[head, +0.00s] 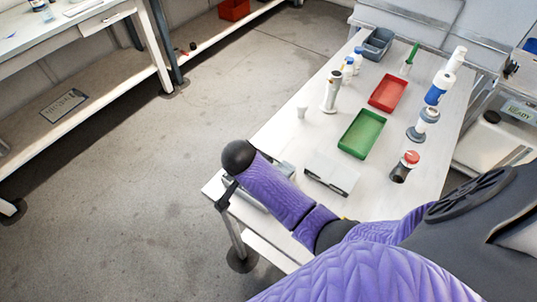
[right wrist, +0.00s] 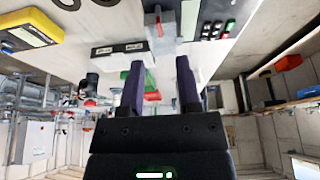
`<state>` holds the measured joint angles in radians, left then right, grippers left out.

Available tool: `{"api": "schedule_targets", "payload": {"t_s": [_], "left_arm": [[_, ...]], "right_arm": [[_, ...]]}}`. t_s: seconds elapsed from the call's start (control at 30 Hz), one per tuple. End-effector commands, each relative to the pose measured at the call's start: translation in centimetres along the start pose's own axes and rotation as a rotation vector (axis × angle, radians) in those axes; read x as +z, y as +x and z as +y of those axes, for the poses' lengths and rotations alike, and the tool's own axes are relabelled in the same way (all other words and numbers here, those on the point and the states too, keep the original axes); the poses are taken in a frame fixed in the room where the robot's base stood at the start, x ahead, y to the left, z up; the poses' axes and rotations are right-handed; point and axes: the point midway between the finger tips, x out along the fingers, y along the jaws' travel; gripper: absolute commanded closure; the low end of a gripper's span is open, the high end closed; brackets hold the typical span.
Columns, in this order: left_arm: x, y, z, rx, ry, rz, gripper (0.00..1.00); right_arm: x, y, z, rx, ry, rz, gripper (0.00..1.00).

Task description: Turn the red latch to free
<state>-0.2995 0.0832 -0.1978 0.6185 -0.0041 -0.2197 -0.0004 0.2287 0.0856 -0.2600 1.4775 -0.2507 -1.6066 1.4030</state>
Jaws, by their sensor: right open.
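A grey block (right wrist: 188,18) shows at the top of the right wrist view, which is upside down. A small red strip on it, the red latch (right wrist: 159,25) as far as I can tell, is thin and partly unclear. My right gripper (right wrist: 160,78) is open, with its two purple fingers apart and nothing between them. The block and strip lie beyond the fingertips, apart from them. In the head view a purple arm of mine covers the near end of the table, and no gripper can be made out there. My left gripper is not in view.
The white table (head: 285,130) holds a green tray (head: 362,133), a red tray (head: 388,92), several bottles and a red-capped jar (head: 405,166). A white box (head: 332,178) lies near the arm. A button panel (right wrist: 216,29) and yellow device (right wrist: 32,27) show in the wrist view.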

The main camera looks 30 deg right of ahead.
Motion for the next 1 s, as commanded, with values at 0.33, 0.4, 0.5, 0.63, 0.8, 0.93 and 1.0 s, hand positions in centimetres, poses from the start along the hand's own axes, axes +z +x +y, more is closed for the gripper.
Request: {"api": "schedule_targets", "payload": {"t_s": [0.33, 0.4, 0.5, 0.63, 0.8, 0.93, 1.0], "left_arm": [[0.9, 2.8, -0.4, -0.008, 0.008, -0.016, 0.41], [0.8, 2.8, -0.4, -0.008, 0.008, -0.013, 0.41], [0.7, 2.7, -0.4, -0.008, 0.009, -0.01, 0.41], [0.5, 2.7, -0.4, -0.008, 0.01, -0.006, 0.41], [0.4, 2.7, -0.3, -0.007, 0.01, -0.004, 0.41], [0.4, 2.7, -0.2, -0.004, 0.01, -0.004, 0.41], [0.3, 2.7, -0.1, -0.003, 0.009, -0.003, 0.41]], "right_arm": [[0.0, 6.6, 0.0, 0.0, 0.0, 0.001, 0.57], [0.0, 6.8, 0.0, 0.0, 0.001, 0.0, 0.57], [-0.1, 6.8, 0.0, 0.0, 0.001, 0.0, 0.57], [-0.1, 6.8, 0.0, -0.001, 0.001, 0.0, 0.62], [-0.1, 6.7, 0.0, 0.0, 0.0, 0.001, 0.98], [-0.1, 6.7, 0.0, 0.0, 0.0, 0.0, 1.0], [-0.1, 6.7, 0.0, 0.0, 0.0, 0.0, 1.0]]}}
